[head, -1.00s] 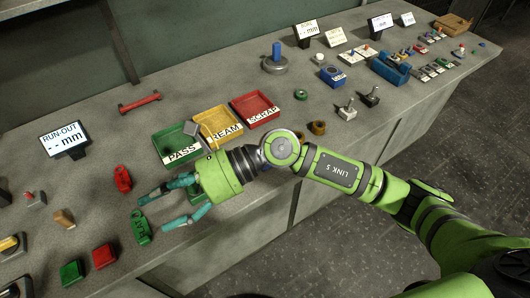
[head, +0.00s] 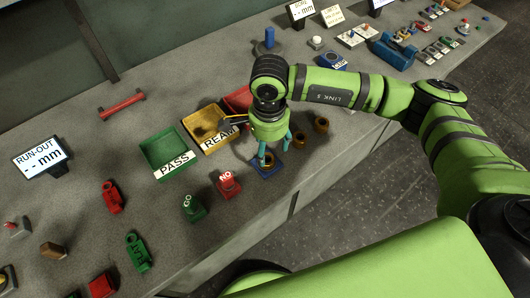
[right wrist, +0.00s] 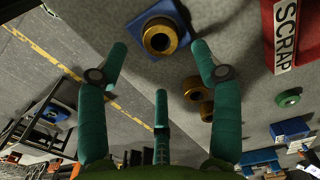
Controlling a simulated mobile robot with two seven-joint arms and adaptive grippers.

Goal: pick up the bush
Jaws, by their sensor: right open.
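A brass-coloured ring-shaped bush (head: 267,160) sits on a blue block on the bench. In the right wrist view the bush (right wrist: 160,38) shows its round hole, with the blue block behind it. My right gripper (head: 273,148) is open, points down and is close above the bush. In the right wrist view its teal fingers (right wrist: 159,58) are spread apart with nothing between them. The head view has the fingers partly covering the blue block. Two more brass bushes, a nearer one (head: 300,139) and a farther one (head: 321,125), lie to the right. My left gripper is not in view.
The green PASS tray (head: 150,147), yellow REAM tray (head: 190,122) and red SCRAP tray (head: 230,101) stand behind. The red NO block (head: 229,186) and green GO block (head: 193,210) are to the left. The bench's front edge is close by.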

